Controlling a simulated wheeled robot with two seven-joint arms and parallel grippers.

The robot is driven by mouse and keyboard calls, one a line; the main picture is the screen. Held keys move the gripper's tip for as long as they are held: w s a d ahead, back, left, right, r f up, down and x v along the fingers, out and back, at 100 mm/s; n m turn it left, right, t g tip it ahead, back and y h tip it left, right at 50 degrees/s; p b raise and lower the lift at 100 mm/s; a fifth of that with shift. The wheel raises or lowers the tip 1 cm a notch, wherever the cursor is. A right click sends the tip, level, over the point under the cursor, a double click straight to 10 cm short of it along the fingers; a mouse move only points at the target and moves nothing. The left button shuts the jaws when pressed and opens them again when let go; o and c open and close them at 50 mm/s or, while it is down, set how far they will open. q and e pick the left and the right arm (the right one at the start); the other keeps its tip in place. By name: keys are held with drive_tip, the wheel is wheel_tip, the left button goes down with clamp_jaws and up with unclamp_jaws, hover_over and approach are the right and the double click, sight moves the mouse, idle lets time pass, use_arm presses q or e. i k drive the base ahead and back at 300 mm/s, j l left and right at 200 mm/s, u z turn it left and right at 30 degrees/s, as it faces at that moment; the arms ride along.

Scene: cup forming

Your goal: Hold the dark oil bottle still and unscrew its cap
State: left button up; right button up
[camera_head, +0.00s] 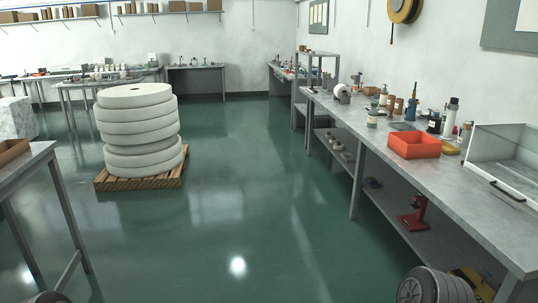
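A small dark bottle (434,123) stands upright on the long grey bench (350,125) at the right, behind the red bin and among other bottles. It looks like the oil bottle, but it is too small to make out its cap clearly. Another dark, narrow bottle (411,109) stands just left of it, so I cannot be certain which is the oil bottle.
A red bin (414,146) and a clear-walled tray (482,166) sit on the bench. A white bottle (450,118) stands close to the dark one. White rolls (138,125) are stacked on a wooden pallet (112,182) at left. The green floor (235,215) between is clear.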

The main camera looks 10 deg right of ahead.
sight(372, 119)
drive_tip(key=i, duration=2.6)
drive_tip(key=i+z, duration=0.15)
drive_tip(key=i, duration=0.35)
drive_tip(key=i+z, duration=0.15)
drive_tip(key=i, duration=0.4)
drive_tip(key=i+z, duration=0.2)
drive_tip(key=i, duration=0.3)
drive_tip(key=i+j+z, duration=0.15)
drive_tip(key=i, duration=0.35)
drive_tip(key=i+j+z, duration=0.15)
drive_tip(key=i, duration=0.35)
drive_tip(key=i+j+z, duration=0.1)
drive_tip(key=i+z, duration=0.3)
drive_tip(key=i+j+z, duration=0.4)
drive_tip(key=i, duration=0.2)
drive_tip(key=i+j+z, duration=0.8)
drive_tip(key=i+j, duration=0.05)
drive_tip(key=j, duration=0.1)
